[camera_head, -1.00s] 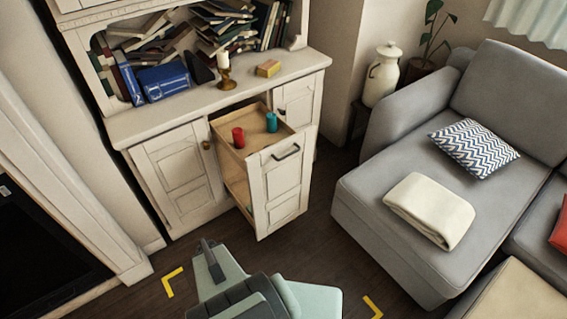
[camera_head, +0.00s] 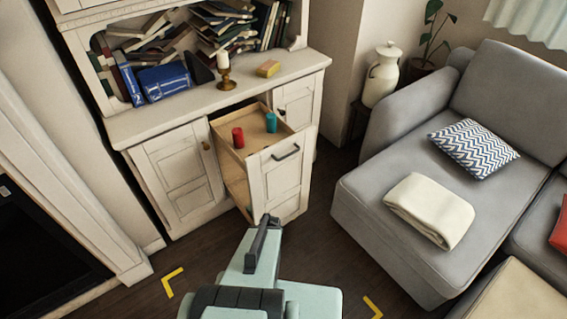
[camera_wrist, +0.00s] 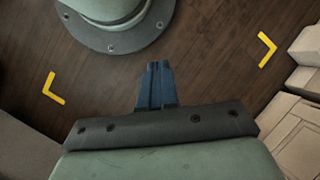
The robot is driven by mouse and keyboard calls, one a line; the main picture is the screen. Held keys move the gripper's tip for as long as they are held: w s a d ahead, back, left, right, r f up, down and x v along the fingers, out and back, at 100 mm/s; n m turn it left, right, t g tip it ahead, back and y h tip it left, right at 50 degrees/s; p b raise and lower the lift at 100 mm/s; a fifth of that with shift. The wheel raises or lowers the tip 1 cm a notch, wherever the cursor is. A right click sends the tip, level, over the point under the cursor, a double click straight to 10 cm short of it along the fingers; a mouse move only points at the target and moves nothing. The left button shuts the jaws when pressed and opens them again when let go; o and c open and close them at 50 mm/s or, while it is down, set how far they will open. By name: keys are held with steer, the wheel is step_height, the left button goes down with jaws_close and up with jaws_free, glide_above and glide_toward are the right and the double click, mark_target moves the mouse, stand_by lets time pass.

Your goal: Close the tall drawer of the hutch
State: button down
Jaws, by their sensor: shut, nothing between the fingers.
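The white hutch (camera_head: 120,124) stands at the upper left in the head view. Its tall drawer (camera_head: 274,180) is pulled out, with a dark handle on its front panel. In the wrist view my gripper (camera_wrist: 158,66) is shut and empty, over the wood floor.
A grey sofa (camera_head: 385,215) with a folded cream blanket (camera_head: 430,210) stands to the right. A candle holder (camera_head: 226,82) and a yellow block (camera_head: 268,68) sit on the hutch top. Yellow corner marks (camera_head: 172,280) lie on the clear floor.

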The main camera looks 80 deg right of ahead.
steer(key=s+d+r+m+t+h, duration=0.3)
steer(key=s+d+m+t, duration=0.1)
steer(key=s+d+m, duration=0.25)
steer(key=m+t+h, duration=0.7)
steer(key=m+h, duration=0.8)
steer(key=m, duration=0.6)
glide_toward(283, 162)
steer(key=s+a+r, duration=0.4)
steer(key=a, duration=0.2)
steer(key=shift+w+a+x, duration=0.15)
steer(key=shift+x, duration=3.3)
steer(key=shift+w+a+x, duration=0.1)
steer(key=shift+x, duration=3.4)
steer(key=shift+f, duration=0.1)
